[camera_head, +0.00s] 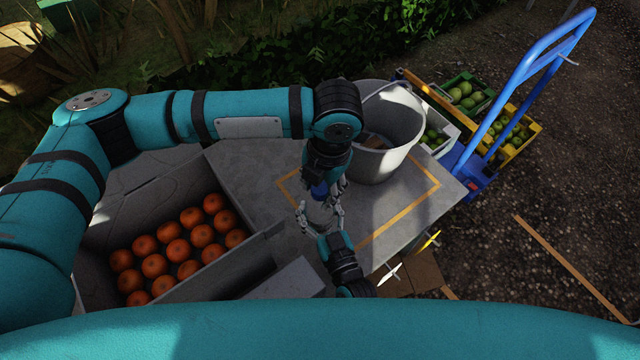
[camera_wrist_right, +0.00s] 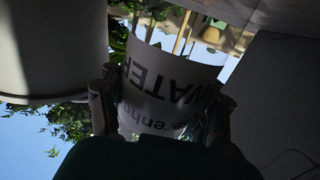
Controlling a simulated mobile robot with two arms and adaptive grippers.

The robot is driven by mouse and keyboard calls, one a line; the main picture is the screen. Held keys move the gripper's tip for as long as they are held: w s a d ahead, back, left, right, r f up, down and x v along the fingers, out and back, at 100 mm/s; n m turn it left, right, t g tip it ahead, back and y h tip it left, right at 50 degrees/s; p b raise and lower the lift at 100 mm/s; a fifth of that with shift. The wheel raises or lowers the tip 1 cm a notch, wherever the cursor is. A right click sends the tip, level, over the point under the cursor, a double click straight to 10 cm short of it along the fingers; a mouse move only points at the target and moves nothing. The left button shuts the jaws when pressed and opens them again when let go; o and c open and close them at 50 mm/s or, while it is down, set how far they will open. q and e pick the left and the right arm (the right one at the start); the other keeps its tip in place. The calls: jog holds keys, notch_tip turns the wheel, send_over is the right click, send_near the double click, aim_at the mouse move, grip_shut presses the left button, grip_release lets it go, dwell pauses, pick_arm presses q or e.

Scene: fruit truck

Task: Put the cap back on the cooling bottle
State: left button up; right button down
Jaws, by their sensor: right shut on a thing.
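The bottle (camera_head: 322,213) is whitish and stands at the front part of the grey table. In the right wrist view it is a white cylinder (camera_wrist_right: 165,85) with upside-down "WATER" lettering. My right gripper (camera_head: 320,216) is shut on the bottle, with one finger on each side of it (camera_wrist_right: 162,108). My left gripper (camera_head: 325,184) points down directly above the bottle. A small blue part, seemingly the cap (camera_head: 319,191), shows between the left fingers and the bottle top. Whether the left fingers grip it, and whether it touches the bottle, is hidden.
A grey-white bucket (camera_head: 405,150) stands on the table (camera_head: 255,165) just right of the grippers. A grey crate (camera_head: 215,274) of oranges lies to the left. A blue hand truck (camera_head: 500,110) and fruit crates (camera_head: 480,90) are beyond the table at right. Yellow tape (camera_head: 400,222) marks the tabletop.

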aim_at(325, 226)
pick_arm(q)
jog(key=shift+o, duration=1.4)
pick_arm(e)
jog(key=shift+f, duration=0.1)
pick_arm(q)
jog(key=shift+r, duration=0.1)
notch_tip(325, 226, up, 12)
jog(key=d, duration=0.1)
jog(key=shift+d, duration=0.15)
pick_arm(e)
jog(key=shift+c, duration=1)
grip_release()
jog(key=v, duration=0.7)
jog(key=shift+s+d, duration=0.1)
jog(key=shift+s, duration=0.2)
